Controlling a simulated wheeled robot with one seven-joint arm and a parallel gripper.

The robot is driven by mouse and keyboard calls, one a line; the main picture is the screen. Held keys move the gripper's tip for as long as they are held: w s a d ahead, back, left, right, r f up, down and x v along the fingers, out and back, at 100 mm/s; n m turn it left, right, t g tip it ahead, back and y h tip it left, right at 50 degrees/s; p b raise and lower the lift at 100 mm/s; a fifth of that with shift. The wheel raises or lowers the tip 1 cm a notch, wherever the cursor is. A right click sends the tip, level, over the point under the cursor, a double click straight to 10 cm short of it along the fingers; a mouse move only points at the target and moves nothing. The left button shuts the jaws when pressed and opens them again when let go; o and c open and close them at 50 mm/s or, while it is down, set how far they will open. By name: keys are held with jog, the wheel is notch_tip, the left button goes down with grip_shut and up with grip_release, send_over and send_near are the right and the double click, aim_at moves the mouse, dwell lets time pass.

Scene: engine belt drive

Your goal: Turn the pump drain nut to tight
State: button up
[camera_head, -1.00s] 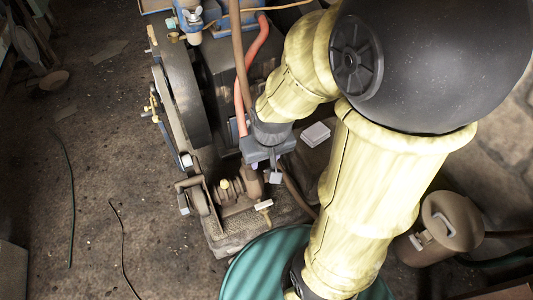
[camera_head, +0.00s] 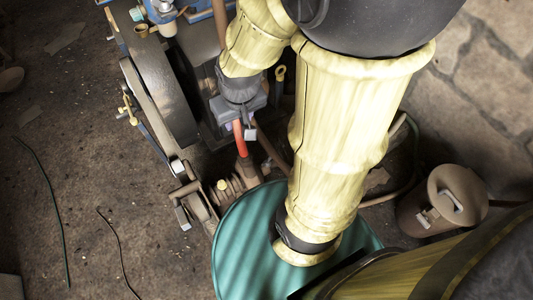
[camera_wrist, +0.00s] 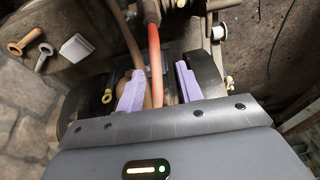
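The brown pump (camera_head: 232,188) sits low beside the engine in the head view, with a small yellow cap (camera_head: 222,185) on it. Its lower right is hidden behind the teal drum. I cannot tell which part is the drain nut. My gripper (camera_head: 247,130) is above and behind the pump, beside the engine. In the wrist view my gripper (camera_wrist: 160,78) has its two lilac fingers wide apart with nothing held. A red hose (camera_wrist: 154,50) runs through the view between the fingers, and I cannot tell how far beyond them it lies. Pump parts (camera_wrist: 180,5) show at the top edge.
The teal drum (camera_head: 240,255) stands close in front of the pump. A brown canister (camera_head: 450,195) is at the right. The engine flywheel (camera_head: 165,95) is left of my arm. An orange-brown bolt-like piece (camera_wrist: 27,41), a grey one (camera_wrist: 44,54) and a white block (camera_wrist: 75,48) lie at upper left.

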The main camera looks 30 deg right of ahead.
jog(key=shift+o, duration=0.2)
jog(key=shift+o, duration=0.4)
jog(key=shift+f, duration=0.1)
jog(key=m+g+y+b, duration=0.1)
jog(key=m+g+b, duration=0.2)
jog(key=m+b, duration=0.3)
send_over(268, 161)
jog(key=a, duration=0.4)
notch_tip(268, 161, down, 11)
jog(key=m, duration=0.1)
jog(key=w+d+f+m+g+y+b, duration=0.1)
jog(key=w+d+f+m+y+b, duration=0.1)
jog(key=d+f+m, duration=0.5)
jog(key=d+f+y+b, duration=0.1)
jog(key=d+f, duration=0.3)
jog(key=f, duration=0.4)
jog(key=shift+w+b, duration=0.2)
jog(key=shift+b, duration=0.2)
jog(key=b+x, duration=0.7)
jog(key=x, duration=1)
jog(key=shift+a+f, duration=0.1)
jog(key=shift+a, duration=0.15)
